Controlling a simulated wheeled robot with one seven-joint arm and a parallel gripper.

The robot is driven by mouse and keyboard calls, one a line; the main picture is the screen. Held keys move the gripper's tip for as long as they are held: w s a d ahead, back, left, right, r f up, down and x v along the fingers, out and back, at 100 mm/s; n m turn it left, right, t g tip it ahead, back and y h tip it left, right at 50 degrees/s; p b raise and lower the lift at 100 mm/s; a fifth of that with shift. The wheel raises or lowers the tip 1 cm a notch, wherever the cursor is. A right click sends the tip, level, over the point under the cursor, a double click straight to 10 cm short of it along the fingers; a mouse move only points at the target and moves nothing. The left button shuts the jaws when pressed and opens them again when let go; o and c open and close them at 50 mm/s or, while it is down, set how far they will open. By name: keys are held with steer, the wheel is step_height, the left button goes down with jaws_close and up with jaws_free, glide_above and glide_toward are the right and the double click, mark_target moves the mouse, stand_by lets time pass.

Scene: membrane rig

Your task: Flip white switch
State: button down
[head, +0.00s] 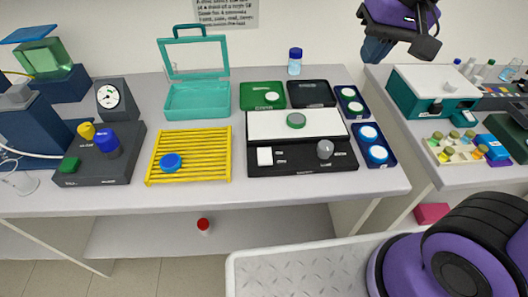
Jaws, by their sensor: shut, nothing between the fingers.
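The white switch (264,156) is a small white block on the left part of a black panel (290,166). The panel lies at the front of the bench, below a white plate with a green round piece. A grey round knob (325,149) stands at the panel's right. My gripper (376,50) hangs at the top right, in front of the wall, well above and to the right of the switch. It is shut and empty, touching nothing. Its fingertips are small and dark in this view. The switch is fully visible, but which way it is set is unclear.
A yellow rack (189,155) with a blue cap lies left of the panel. Dark blue trays with white discs (377,153) lie to its right. A blue-capped bottle (294,62) stands behind. A second table (460,177) on the right is crowded. The bench's front strip is bare.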

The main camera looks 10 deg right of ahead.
steer(key=w+a+f+g, duration=0.2)
steer(key=w+a+f, duration=0.3)
steer(key=a+f, duration=0.4)
steer(key=h, duration=0.2)
glide_above(264, 159)
step_height(264, 159, down, 8)
steer(key=shift+r+g, duration=0.25)
steer(key=shift+g, duration=0.05)
step_height(264, 159, down, 14)
